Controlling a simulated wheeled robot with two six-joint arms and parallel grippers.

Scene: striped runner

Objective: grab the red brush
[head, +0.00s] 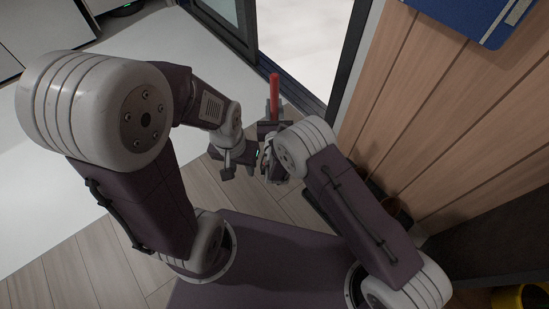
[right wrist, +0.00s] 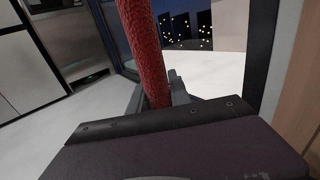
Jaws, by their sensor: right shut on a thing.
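The red brush (head: 274,88) stands nearly upright in the head view, its red part rising above my right gripper (head: 270,128). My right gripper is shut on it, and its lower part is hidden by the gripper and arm. In the right wrist view the brush (right wrist: 145,45) is a rough red shaft rising past the top edge, close in front of the dark gripper body, with part of a finger behind it. My left gripper (head: 236,166) is just left of and below the right one in the head view. It looks open and empty, apart from the brush.
A wood-panelled wall (head: 430,100) with a blue panel (head: 478,15) stands close on the right. A dark-framed glass door (head: 232,20) is ahead. A yellow object (head: 520,297) is at the lower right. Pale floor (head: 150,30) lies open on the left.

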